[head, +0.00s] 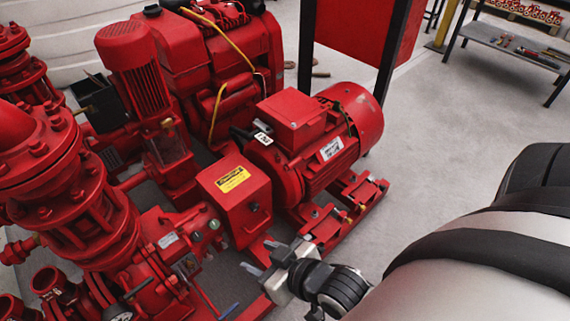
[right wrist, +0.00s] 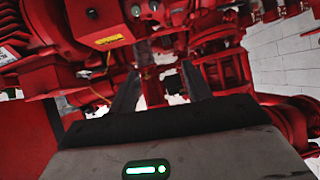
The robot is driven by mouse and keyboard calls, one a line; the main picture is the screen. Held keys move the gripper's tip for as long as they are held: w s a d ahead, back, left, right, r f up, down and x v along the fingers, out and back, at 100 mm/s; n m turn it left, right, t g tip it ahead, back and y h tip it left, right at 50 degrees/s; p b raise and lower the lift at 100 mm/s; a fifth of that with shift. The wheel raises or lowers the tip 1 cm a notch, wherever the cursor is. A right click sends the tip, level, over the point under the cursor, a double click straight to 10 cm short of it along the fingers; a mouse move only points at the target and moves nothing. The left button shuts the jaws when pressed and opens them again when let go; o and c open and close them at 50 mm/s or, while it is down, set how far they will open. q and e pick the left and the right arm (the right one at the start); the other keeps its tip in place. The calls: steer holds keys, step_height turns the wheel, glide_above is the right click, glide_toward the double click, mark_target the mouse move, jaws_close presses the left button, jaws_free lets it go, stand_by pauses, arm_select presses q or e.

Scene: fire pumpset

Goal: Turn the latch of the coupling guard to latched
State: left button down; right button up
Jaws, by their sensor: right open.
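The coupling guard (head: 235,197) is a red box with a yellow warning label, between the pump and the electric motor in the head view. A small dark knob (head: 253,206), which looks like its latch, sits on the side facing me. My right gripper (head: 259,256) is open and empty, below the guard in the picture and apart from it. In the right wrist view the guard (right wrist: 98,28) is at the upper left, beyond the open fingers (right wrist: 158,83). The latch's exact angle is too small to tell. My left gripper is not in view.
The red electric motor (head: 310,140) stands right of the guard, and the pump with its flanged pipes (head: 75,190) stands left. A red engine (head: 220,60) is behind. A grey shelf table (head: 510,45) is at the far right. The floor right of the motor is clear.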

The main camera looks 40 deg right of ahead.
steer(key=w+d+f+t+h+b, duration=0.1)
steer(key=w+d+f+t+b, duration=0.2)
steer(key=f+b, duration=0.35)
steer(key=w+d+f+h+b, duration=0.1)
steer(key=w+d+f+b, duration=0.2)
steer(key=d+f+b, duration=0.3)
steer(key=n+t+y+b, duration=0.1)
steer(key=n+t+b, duration=0.3)
steer(key=b, duration=0.8)
glide_toward(256, 208)
steer(key=w+b, duration=0.1)
steer(key=w, duration=0.1)
steer(key=w+b, duration=0.2)
steer(key=shift+w+a, duration=0.2)
steer(key=shift+a, duration=0.05)
steer(key=w+b, duration=0.1)
steer(key=w, duration=0.2)
steer(key=shift+w+a+b, duration=0.25)
steer(key=shift+w+b, duration=0.05)
steer(key=shift+b, duration=0.05)
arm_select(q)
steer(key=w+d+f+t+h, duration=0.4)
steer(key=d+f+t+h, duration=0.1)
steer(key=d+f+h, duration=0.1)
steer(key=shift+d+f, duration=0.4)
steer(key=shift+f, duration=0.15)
arm_select(e)
steer(key=shift+w, duration=0.5)
steer(key=c, duration=1)
